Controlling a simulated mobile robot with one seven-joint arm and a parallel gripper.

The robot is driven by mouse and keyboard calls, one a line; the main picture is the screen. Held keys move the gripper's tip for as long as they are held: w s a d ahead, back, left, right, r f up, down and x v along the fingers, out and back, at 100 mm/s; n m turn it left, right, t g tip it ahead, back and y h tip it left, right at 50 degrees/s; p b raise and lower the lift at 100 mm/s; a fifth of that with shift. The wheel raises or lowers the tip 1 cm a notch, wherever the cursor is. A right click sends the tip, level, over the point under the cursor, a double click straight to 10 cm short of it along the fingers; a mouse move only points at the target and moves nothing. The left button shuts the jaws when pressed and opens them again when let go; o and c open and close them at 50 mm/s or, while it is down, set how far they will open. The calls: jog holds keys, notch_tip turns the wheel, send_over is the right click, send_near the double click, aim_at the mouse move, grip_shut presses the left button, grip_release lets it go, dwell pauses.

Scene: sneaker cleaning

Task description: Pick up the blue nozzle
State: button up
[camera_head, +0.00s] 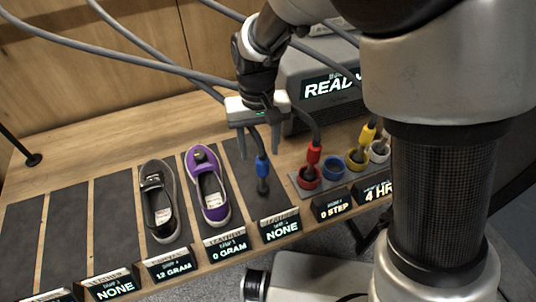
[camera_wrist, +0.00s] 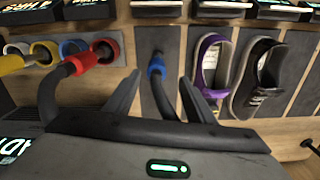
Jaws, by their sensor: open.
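The blue nozzle (camera_head: 262,168) has a blue collar and a dark tip, and it is on the dark mat strip behind the rightmost NONE label. In the wrist view the nozzle (camera_wrist: 156,66) shows between the fingers, with its dark hose running back under the gripper body. My gripper (camera_head: 260,148) is open above it, pointing down, its two fingers apart on either side of the hose in the picture. In the wrist view my gripper (camera_wrist: 160,80) appears empty. I cannot tell the exact height gap.
A purple shoe (camera_head: 208,187) and a black shoe (camera_head: 158,201) stand on strips to the left. To the right, a red nozzle (camera_head: 313,155) and a yellow nozzle (camera_head: 367,134) sit in coloured cups, near the blue cup (camera_head: 333,169). A grey machine (camera_head: 306,68) stands behind.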

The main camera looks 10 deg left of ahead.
aim_at(262, 164)
jog(key=f, duration=0.7)
jog(key=shift+d+f, duration=0.2)
jog(key=shift+d, duration=0.1)
jog(key=shift+c, duration=0.3)
jog(key=shift+w, duration=0.1)
grip_shut()
